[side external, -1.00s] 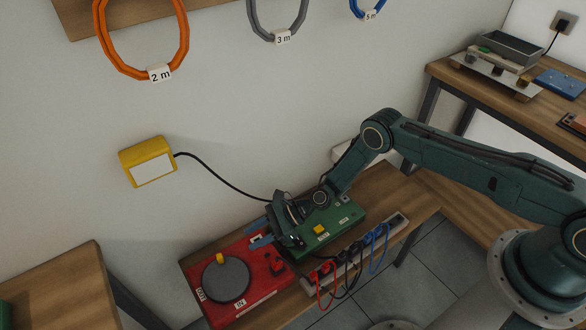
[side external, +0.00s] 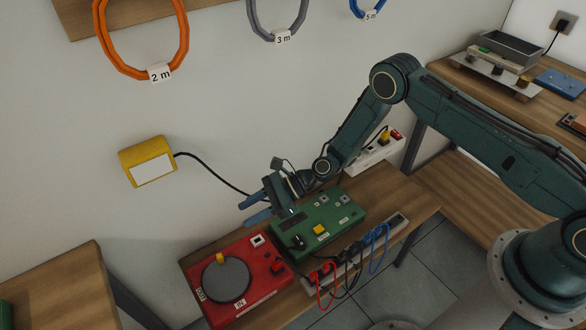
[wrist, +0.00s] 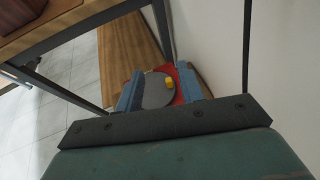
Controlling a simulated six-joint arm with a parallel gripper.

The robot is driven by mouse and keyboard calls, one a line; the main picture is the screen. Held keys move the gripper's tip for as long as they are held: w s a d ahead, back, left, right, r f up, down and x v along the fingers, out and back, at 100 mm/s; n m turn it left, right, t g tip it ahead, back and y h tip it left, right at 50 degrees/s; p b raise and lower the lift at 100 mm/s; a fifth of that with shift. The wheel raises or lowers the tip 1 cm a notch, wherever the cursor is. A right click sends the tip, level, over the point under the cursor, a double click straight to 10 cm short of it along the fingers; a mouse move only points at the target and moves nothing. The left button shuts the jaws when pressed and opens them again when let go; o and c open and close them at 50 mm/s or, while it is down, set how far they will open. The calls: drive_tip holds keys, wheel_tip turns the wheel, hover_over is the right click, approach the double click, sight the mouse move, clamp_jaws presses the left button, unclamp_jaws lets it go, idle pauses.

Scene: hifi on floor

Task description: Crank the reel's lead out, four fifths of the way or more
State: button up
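The reel is a red box (side external: 262,287) with a round grey crank disc (side external: 226,279) on top. A yellow knob (side external: 220,258) stands near the disc's far edge, on the wall side. Labels reading "OUT" and "IN" sit at the box's left and front. My gripper (side external: 245,213) is raised above the reel's back right, its two blue fingers spread and empty, apart from the knob. In the wrist view the disc (wrist: 158,95) and yellow knob (wrist: 169,82) show between the open fingers (wrist: 158,70). How far the lead is out is not clear.
A green box (side external: 335,215) with a yellow button and a black knob stands right of the reel. A power strip (side external: 398,221) with red, black and blue cables lies in front. A yellow wall box (side external: 147,161) has a black cable running behind my gripper.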

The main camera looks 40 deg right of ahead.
drive_tip(key=r, duration=0.1)
drive_tip(key=n+g+h, duration=0.1)
drive_tip(key=n+h, duration=0.9)
drive_tip(key=n, duration=0.4)
approach(220, 257)
drive_tip(key=s+r, duration=0.1)
drive_tip(key=r, duration=0.1)
drive_tip(key=s+a+r+n+t+h, duration=0.2)
drive_tip(key=a+r+n+h, duration=0.2)
drive_tip(key=r, duration=0.2)
drive_tip(key=shift+f, duration=2.4)
drive_tip(key=shift+w+f, duration=0.1)
drive_tip(key=shift+x, duration=6.7)
drive_tip(key=shift+d+f, duration=0.1)
drive_tip(key=shift+d, duration=0.1)
